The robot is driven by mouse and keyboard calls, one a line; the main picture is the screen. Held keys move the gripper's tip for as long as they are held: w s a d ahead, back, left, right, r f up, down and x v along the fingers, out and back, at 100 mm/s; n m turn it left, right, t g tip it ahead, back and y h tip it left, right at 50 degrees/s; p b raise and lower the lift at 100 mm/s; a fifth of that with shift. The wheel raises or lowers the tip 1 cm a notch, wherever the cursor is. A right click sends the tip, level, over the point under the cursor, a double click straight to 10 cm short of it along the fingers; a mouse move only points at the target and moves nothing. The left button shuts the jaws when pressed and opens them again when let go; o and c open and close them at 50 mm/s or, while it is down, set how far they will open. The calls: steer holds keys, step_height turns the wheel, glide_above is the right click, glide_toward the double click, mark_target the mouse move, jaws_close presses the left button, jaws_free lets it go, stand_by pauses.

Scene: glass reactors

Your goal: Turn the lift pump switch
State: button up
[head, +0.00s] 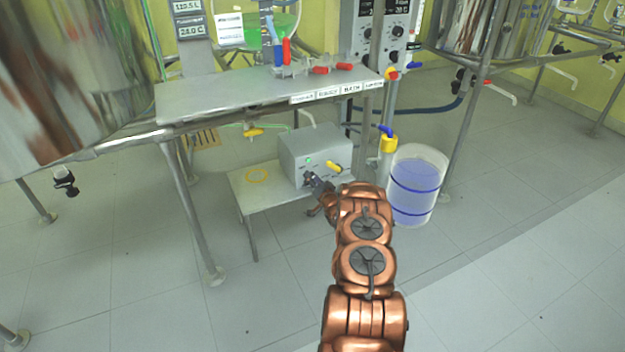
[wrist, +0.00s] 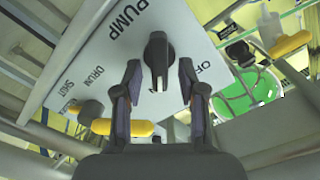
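The pump switch is a black knob (wrist: 158,52) on a pale panel (wrist: 98,62) marked PUMP and OFF in the wrist view. In the head view the panel belongs to a grey control box (head: 300,148) with a small green light, standing on a low white table (head: 240,188). My gripper (wrist: 160,66) is open, with one finger on each side of the knob. A gap shows between each fingertip and the knob. In the head view my gripper (head: 312,182) is at the box's front face and hides part of it, including the knob.
A yellow handle (head: 333,166) sits on the box front right of my gripper; a yellow part (wrist: 128,127) also shows behind the fingers in the wrist view. A clear tank of bluish liquid (head: 416,186) stands to the right. A metal shelf (head: 230,92) hangs above the box.

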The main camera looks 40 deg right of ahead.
steer(key=shift+s, duration=0.15)
steer(key=v, duration=1.1)
steer(key=shift+s+a, duration=0.2)
steer(key=shift+s, duration=0.15)
stand_by(0.5)
